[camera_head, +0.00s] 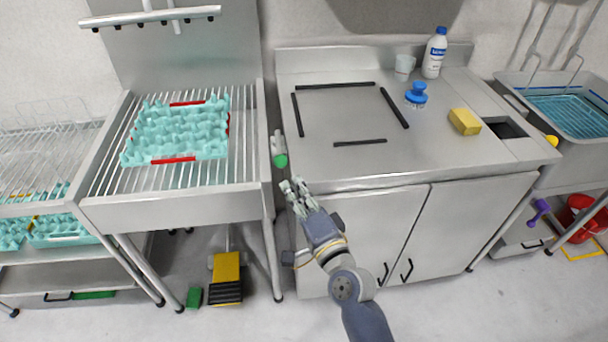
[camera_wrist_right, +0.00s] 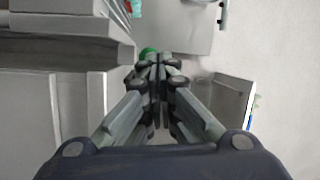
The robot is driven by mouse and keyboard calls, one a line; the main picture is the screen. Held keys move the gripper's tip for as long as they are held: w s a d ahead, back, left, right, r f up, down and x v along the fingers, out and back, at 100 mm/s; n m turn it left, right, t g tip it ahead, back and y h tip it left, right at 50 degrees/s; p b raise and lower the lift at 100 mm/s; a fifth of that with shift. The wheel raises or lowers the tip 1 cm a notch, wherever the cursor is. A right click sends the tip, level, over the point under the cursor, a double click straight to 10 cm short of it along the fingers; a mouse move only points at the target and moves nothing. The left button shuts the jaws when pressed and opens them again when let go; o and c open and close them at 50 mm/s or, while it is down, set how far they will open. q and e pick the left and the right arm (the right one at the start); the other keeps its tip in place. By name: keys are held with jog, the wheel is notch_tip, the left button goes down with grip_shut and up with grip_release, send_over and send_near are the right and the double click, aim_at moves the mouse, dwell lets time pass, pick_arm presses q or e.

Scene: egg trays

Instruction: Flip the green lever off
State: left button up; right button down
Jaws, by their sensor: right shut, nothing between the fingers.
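The green lever (camera_head: 281,161) is a round green knob on a grey cylinder, at the gap between the wire-topped stand and the steel counter. In the right wrist view the green knob (camera_wrist_right: 148,53) shows just beyond the fingertips, partly hidden by them. My right gripper (camera_head: 293,186) is shut and empty, a little below and to the right of the knob in the head view. It also shows in the right wrist view (camera_wrist_right: 158,62). I cannot tell whether the fingertips touch the knob. My left gripper is not in view.
The steel counter (camera_head: 340,172) stands right of the lever, with its cabinet doors below. The wire-topped stand (camera_head: 170,207) stands to the left, holding teal egg trays (camera_head: 178,130). A yellow pedal (camera_head: 227,270) is on the floor below. The floor in front is mostly clear.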

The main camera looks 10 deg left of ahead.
jog(key=s+d+f+n+g+h, duration=0.2)
jog(key=s+d+f, duration=0.2)
jog(key=f, duration=0.9)
jog(key=s+d+f+n+g+h, duration=0.15)
jog(key=s+d+f, duration=0.25)
jog(key=f, duration=0.8)
jog(key=s+d+f+n+g+h, duration=0.25)
jog(key=s+d+f, duration=0.2)
jog(key=f, duration=0.85)
jog(key=s+d+f+n+g+h, duration=0.1)
jog(key=s+d+f+g, duration=0.1)
jog(key=s+d+f, duration=0.5)
jog(key=s+d+f+n+g+h, duration=0.1)
jog(key=s+d+f+g+h, duration=0.15)
jog(key=s+d+f, duration=0.45)
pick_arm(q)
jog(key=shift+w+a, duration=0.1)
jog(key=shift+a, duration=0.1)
pick_arm(e)
jog(key=s+d+f+n+g, duration=0.1)
jog(key=s+d+f+g, duration=0.1)
jog(key=s, duration=0.7)
jog(key=s+d+f+n+g+h, duration=0.1)
jog(key=s+d+f, duration=0.3)
jog(key=s, duration=0.6)
jog(key=shift+d+f+n+g, duration=0.4)
jog(key=shift+d+n, duration=0.1)
jog(key=shift+d, duration=0.65)
jog(key=shift+h, duration=0.25)
